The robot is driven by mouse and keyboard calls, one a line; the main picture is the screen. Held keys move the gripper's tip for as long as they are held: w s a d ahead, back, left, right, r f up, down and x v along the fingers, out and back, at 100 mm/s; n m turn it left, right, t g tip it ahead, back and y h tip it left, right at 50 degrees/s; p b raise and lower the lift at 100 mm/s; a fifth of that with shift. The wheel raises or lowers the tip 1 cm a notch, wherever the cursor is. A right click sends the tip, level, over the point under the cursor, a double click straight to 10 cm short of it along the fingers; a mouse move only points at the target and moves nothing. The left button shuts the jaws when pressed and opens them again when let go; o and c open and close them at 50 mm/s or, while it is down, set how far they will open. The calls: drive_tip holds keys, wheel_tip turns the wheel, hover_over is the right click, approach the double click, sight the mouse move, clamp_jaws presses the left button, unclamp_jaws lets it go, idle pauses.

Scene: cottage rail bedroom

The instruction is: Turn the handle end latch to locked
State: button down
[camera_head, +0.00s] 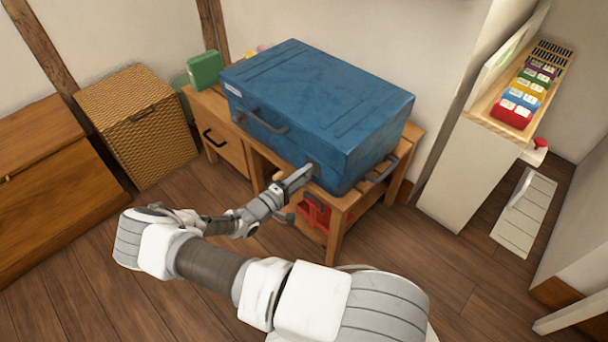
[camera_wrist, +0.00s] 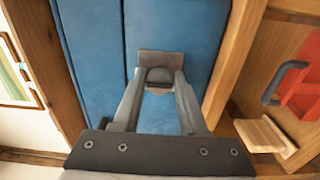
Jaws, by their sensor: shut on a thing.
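A large blue case (camera_head: 310,90) with grooved panels lies on a wooden table (camera_head: 337,225). Its blue front also fills the middle of the wrist view (camera_wrist: 98,50). A small grey metal latch (camera_wrist: 161,57) with a rounded part sits on that front, near the right end in the head view. My gripper (camera_head: 307,171) reaches the front face at that spot. In the wrist view, my gripper's fingers (camera_wrist: 160,80) are closed on the latch's rounded part from both sides. The fingers partly hide the latch, and its turn angle is hard to tell.
A dark handle (camera_head: 264,122) is on the case's front and another (camera_head: 382,170) on its right end. A red object (camera_head: 314,212) sits under the table. A wicker chest (camera_head: 138,125) stands left, a green box (camera_head: 204,69) behind. The floor in front is open.

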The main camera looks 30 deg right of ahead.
drive_tip(key=shift+c, duration=2.4)
unclamp_jaws()
drive_tip(key=p+v, duration=0.2)
drive_tip(key=v, duration=1.5)
drive_tip(key=shift+a, duration=0.25)
drive_tip(key=shift+r, duration=0.1)
